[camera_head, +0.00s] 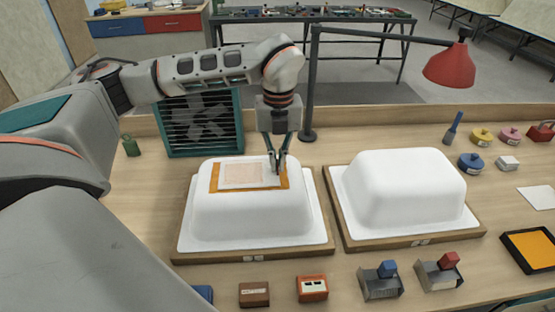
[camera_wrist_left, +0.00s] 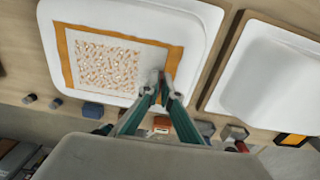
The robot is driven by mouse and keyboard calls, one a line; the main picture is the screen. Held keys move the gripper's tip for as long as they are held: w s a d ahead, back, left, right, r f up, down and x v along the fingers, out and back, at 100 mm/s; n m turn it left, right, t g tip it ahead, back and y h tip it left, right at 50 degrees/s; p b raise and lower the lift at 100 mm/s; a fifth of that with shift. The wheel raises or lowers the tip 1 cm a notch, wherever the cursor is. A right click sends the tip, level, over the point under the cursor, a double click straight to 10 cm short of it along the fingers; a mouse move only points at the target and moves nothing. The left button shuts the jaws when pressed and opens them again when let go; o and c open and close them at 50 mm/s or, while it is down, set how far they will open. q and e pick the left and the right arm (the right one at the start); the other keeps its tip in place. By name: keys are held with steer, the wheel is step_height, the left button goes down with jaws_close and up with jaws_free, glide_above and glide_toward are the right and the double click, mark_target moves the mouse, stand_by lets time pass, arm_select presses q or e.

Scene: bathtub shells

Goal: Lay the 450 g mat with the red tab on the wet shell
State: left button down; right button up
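Two white domed shells stand on wooden bases: a left shell (camera_head: 225,215) and a right shell (camera_head: 410,190). A pale sheet with an orange border (camera_head: 213,178) lies on top of the left shell; a speckled pinkish patch (camera_head: 245,174) shows inside the border. In the left wrist view the patch (camera_wrist_left: 105,65) looks white with orange-brown specks. My left gripper (camera_head: 277,165) points down at the sheet's right part, its fingertips close together near the border. Whether they pinch the sheet is unclear. No red tab is recognisable on the sheet. The right gripper does not show.
A metal holder with a red block (camera_head: 439,270) and one with a blue block (camera_head: 380,280) stand in front. A lamp with a red shade (camera_head: 452,65) hangs over the right side. A fan (camera_head: 200,122) stands behind the left shell. An orange tray (camera_head: 530,250) lies at right.

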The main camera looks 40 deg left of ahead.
arm_select(q)
steer(key=shift+f, duration=0.25)
stand_by(0.6)
steer(key=c, duration=2.2)
jaws_free()
steer(key=shift+o, duration=0.3)
steer(key=o, duration=0.4)
steer(key=shift+r, duration=0.1)
